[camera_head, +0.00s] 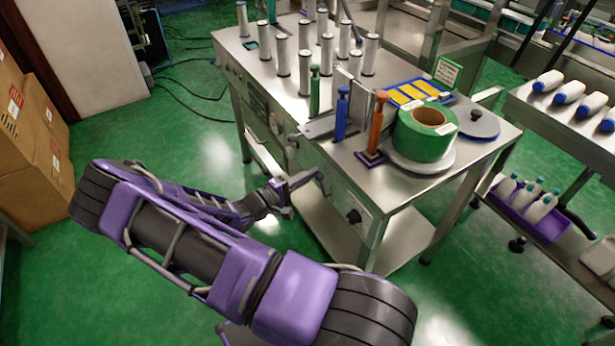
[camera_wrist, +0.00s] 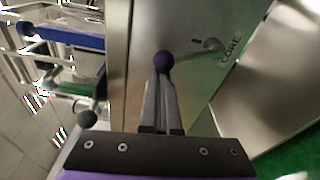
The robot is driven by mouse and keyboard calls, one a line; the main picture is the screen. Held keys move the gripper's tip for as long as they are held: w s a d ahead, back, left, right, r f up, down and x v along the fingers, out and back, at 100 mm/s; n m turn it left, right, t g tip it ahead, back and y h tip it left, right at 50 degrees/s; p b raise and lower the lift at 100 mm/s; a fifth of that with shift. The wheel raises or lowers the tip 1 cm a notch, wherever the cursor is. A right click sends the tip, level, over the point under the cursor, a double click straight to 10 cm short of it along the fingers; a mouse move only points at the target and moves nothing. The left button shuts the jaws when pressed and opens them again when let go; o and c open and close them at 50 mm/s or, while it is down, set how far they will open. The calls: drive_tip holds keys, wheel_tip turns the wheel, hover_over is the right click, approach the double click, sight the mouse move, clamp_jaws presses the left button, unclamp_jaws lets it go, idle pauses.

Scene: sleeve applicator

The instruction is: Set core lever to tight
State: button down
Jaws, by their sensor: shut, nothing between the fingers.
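The core lever (camera_wrist: 190,54) is on a metal panel in the wrist view. It has a purple ball knob (camera_wrist: 163,62) at its left end and a round pivot at its right end, beside the printed word CORE (camera_wrist: 230,48). My gripper (camera_wrist: 161,82) is shut with nothing between its fingers. Its tips appear right at the ball knob; I cannot tell whether they touch. In the head view my gripper (camera_head: 318,178) is beside the side panel of the steel applicator table (camera_head: 345,180). The lever cannot be made out there.
On the table stand a green tape roll (camera_head: 425,132), orange (camera_head: 377,122) and blue (camera_head: 341,115) upright handles and several metal cylinders (camera_head: 304,70). A black knob (camera_head: 354,216) sits on the front panel.

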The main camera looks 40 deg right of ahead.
drive_tip(key=s+m, duration=0.1)
drive_tip(key=s+r+m, duration=0.1)
drive_tip(key=shift+s+r+m, duration=0.1)
drive_tip(key=shift+m, duration=0.3)
idle(0.3)
drive_tip(key=shift+a, duration=0.1)
drive_tip(key=s+a, duration=0.1)
drive_tip(key=a, duration=1.6)
drive_tip(key=shift+s+a+p, duration=0.15)
drive_tip(key=shift+s+p, duration=0.15)
drive_tip(key=shift+p, duration=0.05)
